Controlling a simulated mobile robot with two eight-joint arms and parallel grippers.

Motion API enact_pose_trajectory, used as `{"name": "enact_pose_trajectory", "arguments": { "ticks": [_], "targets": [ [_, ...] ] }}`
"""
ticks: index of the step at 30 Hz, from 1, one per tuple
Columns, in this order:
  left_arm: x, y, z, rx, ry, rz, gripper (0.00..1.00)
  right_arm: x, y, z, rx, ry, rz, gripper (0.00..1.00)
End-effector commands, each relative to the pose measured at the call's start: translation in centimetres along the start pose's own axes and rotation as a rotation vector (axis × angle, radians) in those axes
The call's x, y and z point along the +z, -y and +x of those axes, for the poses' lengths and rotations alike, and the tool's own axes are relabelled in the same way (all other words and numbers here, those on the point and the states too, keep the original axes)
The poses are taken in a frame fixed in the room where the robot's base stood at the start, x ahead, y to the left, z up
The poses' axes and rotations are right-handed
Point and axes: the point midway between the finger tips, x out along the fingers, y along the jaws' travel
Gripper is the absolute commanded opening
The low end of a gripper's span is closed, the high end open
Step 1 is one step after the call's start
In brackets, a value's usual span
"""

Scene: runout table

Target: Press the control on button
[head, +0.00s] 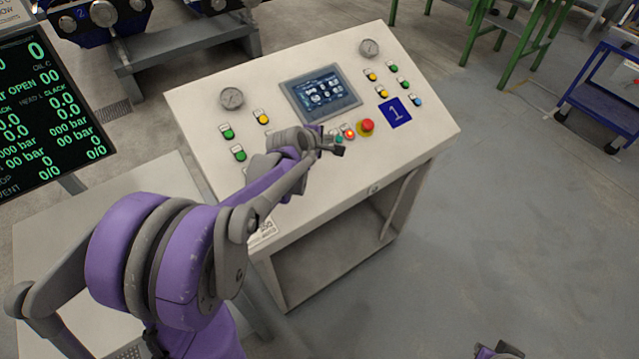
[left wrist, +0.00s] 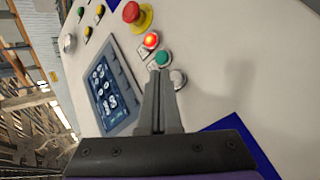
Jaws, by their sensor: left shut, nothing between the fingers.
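The control panel (head: 300,180) is a sloped white console. Near its middle are a lit red button (head: 349,133), a teal-green button (head: 339,139) and a red mushroom knob (head: 367,126) on yellow. In the left wrist view are the lit red button (left wrist: 151,40), the teal-green button (left wrist: 162,57) and a pale grey button (left wrist: 178,78). No label is readable, so I cannot tell which is control on. My left gripper (head: 339,148) is shut and empty, its fingertips (left wrist: 159,76) close to the teal-green and grey buttons; contact cannot be told. A piece of my right arm shows at the bottom edge.
The panel also carries a touchscreen (head: 321,92), two gauges, several green, yellow and blue buttons, and a blue plate (head: 395,112) marked 1. A monitor (head: 38,100) stands at the left. A blue cart (head: 605,95) is at the right. The floor right of the console is clear.

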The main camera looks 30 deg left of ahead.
Motion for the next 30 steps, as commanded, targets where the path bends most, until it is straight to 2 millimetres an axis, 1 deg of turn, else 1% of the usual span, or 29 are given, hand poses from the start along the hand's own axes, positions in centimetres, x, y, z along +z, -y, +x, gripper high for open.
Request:
{"name": "enact_pose_trajectory", "arguments": {
  "ticks": [9,17,30],
  "targets": [
    [-0.03,0.05,0.04,0.0,0.0,0.0,0.0,0.05,0.0,0.05,0.0,0.0,0.0,0.0],
    [-0.47,0.55,0.64,-0.001,0.0,-0.001,0.0,0.65,0.0,0.62,0.0,0.005,0.0,0.0],
    [-0.5,0.51,0.69,0.0,0.0,0.0,0.0,0.66,0.0,0.63,0.0,0.005,0.0,0.0]
  ]
}}
